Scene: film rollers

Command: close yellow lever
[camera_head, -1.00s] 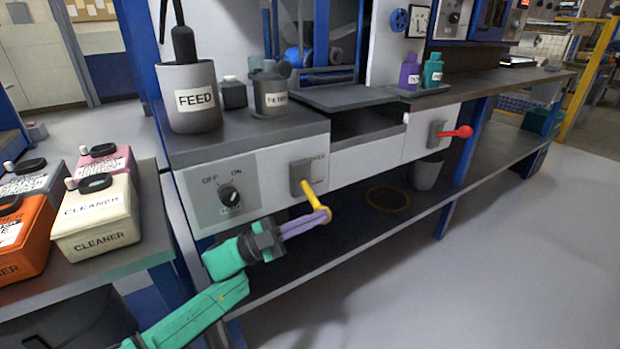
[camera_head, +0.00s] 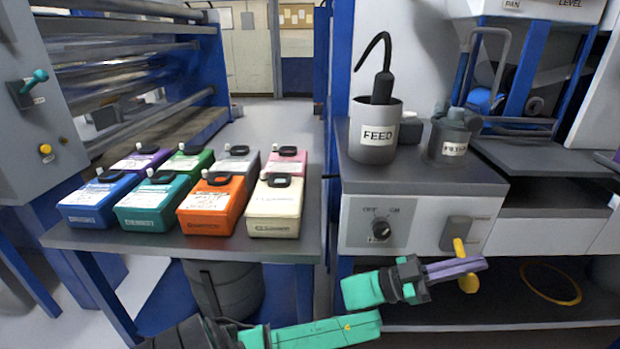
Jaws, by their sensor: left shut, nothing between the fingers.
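The yellow lever (camera_head: 468,285) hangs down from a grey mount (camera_head: 462,232) on the front panel of the machine, right of the OFF/ON knob. My left gripper (camera_head: 480,265) reaches in from the lower left with its purple fingers together and empty. The fingers cross in front of the middle of the lever and hide part of it. I cannot tell whether they touch it. My right gripper is not in view.
A panel with the OFF/ON knob (camera_head: 381,230) is left of the lever. The FEED container (camera_head: 374,150) stands on the counter above. Several coloured cleaner bottles stand on a side table (camera_head: 130,240) at left. A dark shelf (camera_head: 440,312) is below the lever.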

